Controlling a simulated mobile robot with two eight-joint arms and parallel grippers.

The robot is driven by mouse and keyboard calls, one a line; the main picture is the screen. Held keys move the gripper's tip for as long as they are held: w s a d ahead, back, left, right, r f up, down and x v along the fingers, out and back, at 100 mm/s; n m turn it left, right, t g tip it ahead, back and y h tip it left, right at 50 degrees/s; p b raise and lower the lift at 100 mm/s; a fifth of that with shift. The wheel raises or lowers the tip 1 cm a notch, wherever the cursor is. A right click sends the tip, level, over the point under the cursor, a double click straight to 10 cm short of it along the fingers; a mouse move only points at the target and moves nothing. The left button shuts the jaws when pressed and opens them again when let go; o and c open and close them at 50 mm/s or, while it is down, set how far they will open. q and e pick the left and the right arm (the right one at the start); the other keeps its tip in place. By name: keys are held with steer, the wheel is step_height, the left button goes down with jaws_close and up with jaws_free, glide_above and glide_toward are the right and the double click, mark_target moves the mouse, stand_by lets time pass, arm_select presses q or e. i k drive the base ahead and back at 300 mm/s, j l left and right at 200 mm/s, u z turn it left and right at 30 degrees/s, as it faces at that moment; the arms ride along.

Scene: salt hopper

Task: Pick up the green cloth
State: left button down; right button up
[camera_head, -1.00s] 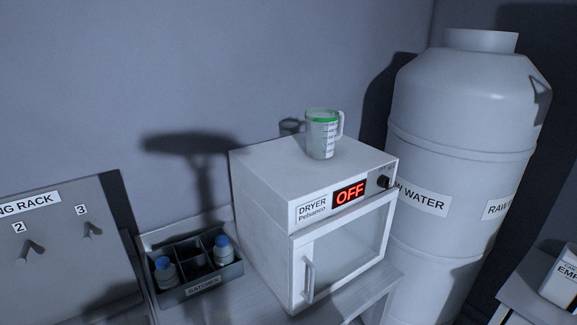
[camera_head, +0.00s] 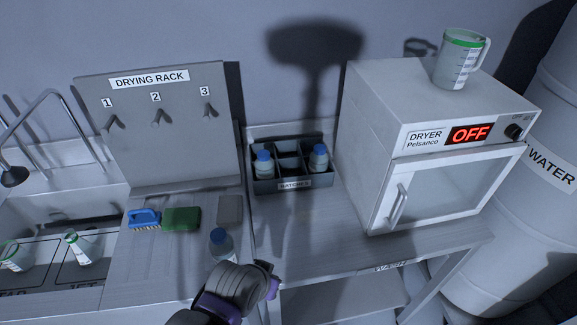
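The green cloth (camera_head: 181,219) lies on the counter below the drying rack, between a blue brush (camera_head: 144,218) and a grey flat block (camera_head: 230,209). It looks like a thick, folded rectangular pad. One arm of mine enters at the bottom edge, left of centre, and I take it as the left. Its gripper end (camera_head: 268,280) is below and right of the cloth, apart from it. The fingers are small and dark, so I cannot tell if they are open or shut. My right gripper is not in view.
A blue-capped bottle (camera_head: 221,245) stands between my arm and the cloth. The drying rack (camera_head: 170,135) with pegs rises behind. A batches box (camera_head: 292,184) and a dryer (camera_head: 425,150) reading OFF, with a jug (camera_head: 459,62) on top, are right. A sink with beakers is left.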

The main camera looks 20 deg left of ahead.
mark_target(179, 218)
steer(key=u, duration=3.4)
steer(key=k+l+u, duration=0.1)
steer(key=k+l, duration=0.15)
steer(key=k+l+u, duration=0.1)
steer(key=k+l, duration=0.15)
steer(key=k, duration=0.25)
steer(key=i, duration=0.45)
